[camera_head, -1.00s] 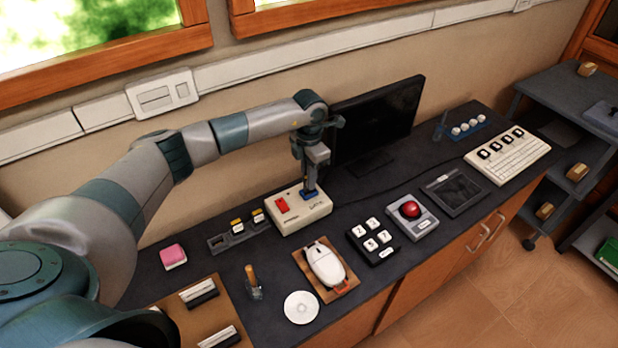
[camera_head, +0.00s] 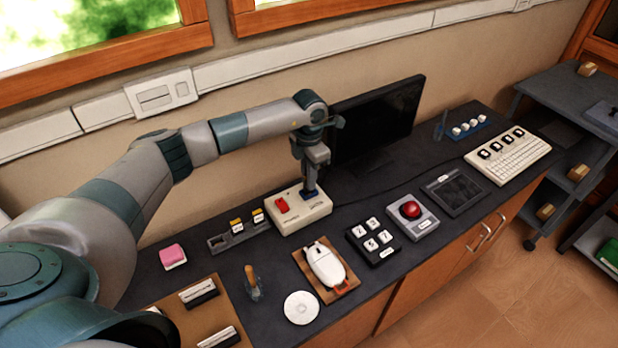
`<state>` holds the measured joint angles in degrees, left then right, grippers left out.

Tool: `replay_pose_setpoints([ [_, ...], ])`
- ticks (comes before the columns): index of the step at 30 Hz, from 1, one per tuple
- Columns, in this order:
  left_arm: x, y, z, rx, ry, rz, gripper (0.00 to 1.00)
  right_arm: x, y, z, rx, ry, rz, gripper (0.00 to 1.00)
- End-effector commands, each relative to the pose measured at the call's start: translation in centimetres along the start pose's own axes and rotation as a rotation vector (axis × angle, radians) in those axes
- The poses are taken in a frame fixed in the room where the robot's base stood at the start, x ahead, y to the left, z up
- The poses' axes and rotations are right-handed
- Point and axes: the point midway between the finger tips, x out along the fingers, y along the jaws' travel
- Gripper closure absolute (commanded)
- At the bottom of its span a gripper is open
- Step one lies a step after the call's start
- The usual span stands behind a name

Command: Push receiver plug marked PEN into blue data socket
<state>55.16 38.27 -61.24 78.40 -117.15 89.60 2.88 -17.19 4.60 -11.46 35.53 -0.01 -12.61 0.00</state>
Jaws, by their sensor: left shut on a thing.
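The cream box (camera_head: 300,211) on the dark counter has a red part (camera_head: 282,205) and a blue socket (camera_head: 311,195) on its top. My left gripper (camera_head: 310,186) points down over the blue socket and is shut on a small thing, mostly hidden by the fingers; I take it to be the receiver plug. I cannot tell how deep it sits in the socket. A grey holder (camera_head: 217,243) left of the box carries two yellow-topped plugs (camera_head: 237,226), their labels too small to read. My right gripper is not in view.
A dark monitor (camera_head: 385,120) stands close behind the gripper. A white mouse (camera_head: 325,264) on a brown pad, a black key block (camera_head: 372,241), a red trackball (camera_head: 410,209) and a keyboard (camera_head: 508,158) lie to the right. A pink block (camera_head: 172,256) lies left.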

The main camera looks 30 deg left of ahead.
Motion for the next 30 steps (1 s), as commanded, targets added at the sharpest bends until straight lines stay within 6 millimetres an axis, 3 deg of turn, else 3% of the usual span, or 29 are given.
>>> replay_pose_setpoints([
  [30, 1.3, 0.0, 0.0, 0.000, 0.000, 0.000, 1.00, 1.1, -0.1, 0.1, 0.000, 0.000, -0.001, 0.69],
])
